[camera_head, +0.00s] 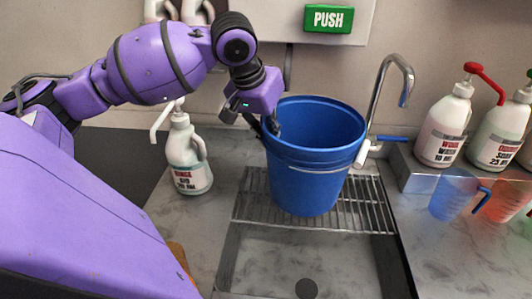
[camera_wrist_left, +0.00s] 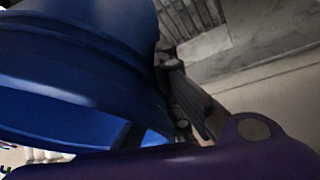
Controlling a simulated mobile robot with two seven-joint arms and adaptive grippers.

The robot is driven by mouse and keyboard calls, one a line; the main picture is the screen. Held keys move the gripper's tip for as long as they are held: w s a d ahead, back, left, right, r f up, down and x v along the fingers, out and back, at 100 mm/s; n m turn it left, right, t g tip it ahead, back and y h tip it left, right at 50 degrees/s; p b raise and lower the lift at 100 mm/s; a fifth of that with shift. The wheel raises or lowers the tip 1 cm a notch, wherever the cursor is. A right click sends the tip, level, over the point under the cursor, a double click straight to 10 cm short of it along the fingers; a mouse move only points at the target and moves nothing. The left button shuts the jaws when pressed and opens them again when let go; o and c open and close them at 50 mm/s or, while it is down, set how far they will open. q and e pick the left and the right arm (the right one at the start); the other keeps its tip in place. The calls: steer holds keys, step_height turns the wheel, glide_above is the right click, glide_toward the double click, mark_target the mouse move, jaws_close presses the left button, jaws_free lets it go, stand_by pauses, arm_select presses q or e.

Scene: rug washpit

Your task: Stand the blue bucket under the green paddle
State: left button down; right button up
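The blue bucket (camera_head: 312,170) is upright over the wire rack (camera_head: 360,205) of the sink, and I cannot tell if its base rests fully on the bars. The green paddle (camera_head: 328,19), marked PUSH, is on the wall panel above and behind the bucket. My left gripper (camera_head: 265,127) is at the bucket's left rim, with one finger inside and one outside, and looks shut on the wall. In the left wrist view the bucket (camera_wrist_left: 70,80) fills the left side, against the fingers (camera_wrist_left: 178,90). My right gripper is not in view.
A steel tap (camera_head: 380,90) with a blue lever stands just right of the bucket. A white pump bottle (camera_head: 187,160) is left of it. More pump bottles (camera_head: 445,125) and clear jugs, blue (camera_head: 452,195) and red (camera_head: 505,203), stand at right. The sink basin (camera_head: 260,260) in front is empty.

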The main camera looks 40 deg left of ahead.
arm_select(q)
steer(key=w+a+f, duration=0.3)
steer(key=a+f, duration=0.2)
steer(key=f, duration=0.4)
steer(key=shift+w+a+f, duration=0.35)
steer(key=shift+a, duration=0.05)
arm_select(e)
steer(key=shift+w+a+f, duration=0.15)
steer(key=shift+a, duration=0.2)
arm_select(q)
steer(key=shift+f, duration=0.1)
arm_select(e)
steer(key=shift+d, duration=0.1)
arm_select(q)
steer(key=c, duration=2)
jaws_free()
steer(key=shift+f, duration=0.1)
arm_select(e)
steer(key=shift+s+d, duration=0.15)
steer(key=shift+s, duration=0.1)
